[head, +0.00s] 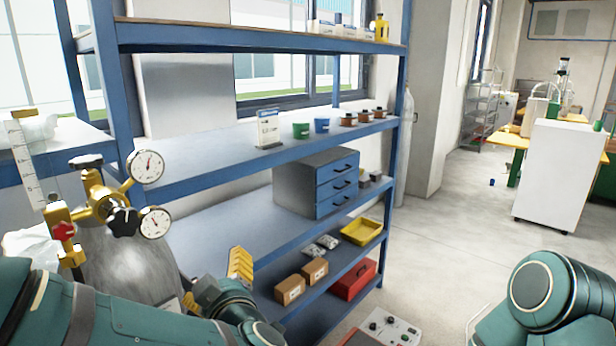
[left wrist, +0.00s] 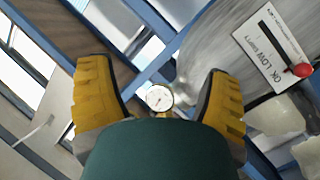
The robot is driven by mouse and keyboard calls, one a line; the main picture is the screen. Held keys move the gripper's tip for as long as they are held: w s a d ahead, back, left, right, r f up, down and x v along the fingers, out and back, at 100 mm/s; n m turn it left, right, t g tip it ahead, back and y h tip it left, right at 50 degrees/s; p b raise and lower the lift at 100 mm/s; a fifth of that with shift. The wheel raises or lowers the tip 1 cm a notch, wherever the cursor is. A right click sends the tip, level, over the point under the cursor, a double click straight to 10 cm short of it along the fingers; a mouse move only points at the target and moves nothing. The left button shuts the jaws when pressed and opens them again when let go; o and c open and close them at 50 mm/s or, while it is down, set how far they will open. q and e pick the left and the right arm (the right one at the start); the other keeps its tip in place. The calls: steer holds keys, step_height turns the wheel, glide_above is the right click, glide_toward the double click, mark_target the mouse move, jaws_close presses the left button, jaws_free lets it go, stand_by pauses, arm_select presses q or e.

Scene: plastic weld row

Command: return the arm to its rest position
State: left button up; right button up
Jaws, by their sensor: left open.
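My left gripper (head: 228,275) is at the lower middle of the head view, in front of the blue shelf rack (head: 240,171). Its yellow ribbed finger points upward. The left wrist view shows both yellow fingers (left wrist: 158,72) spread wide with nothing held between them. A pressure gauge (left wrist: 159,97) shows in the gap, beyond the fingers. My left arm comes in along the bottom left. Part of my right arm shows at the bottom right of the head view; its gripper is out of frame.
A grey gas cylinder (head: 120,262) with brass regulator and gauges (head: 147,167) stands close to my left arm. The shelves hold a drawer cabinet (head: 316,184), a yellow tray (head: 361,231), cartons and a red box (head: 355,279). Open floor (head: 450,215) lies right of the rack.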

arm_select(q)
steer(key=w+d+f+m+g+h+b, duration=0.15)
steer(key=f+m+h, duration=0.25)
steer(key=f, duration=1.1)
steer(key=w+d+f+m+g+h+b, duration=0.1)
steer(key=d+f+m+g+h+b, duration=0.3)
steer(key=f, duration=1.1)
steer(key=s+f+m+g+h, duration=0.2)
steer(key=s+f+g, duration=0.5)
steer(key=s+f, duration=0.8)
step_height(320, 180, down, 4)
steer(key=shift+d+r+m+h+b, duration=0.15)
steer(key=shift+m+h+b, duration=0.25)
steer(key=shift+h, duration=0.5)
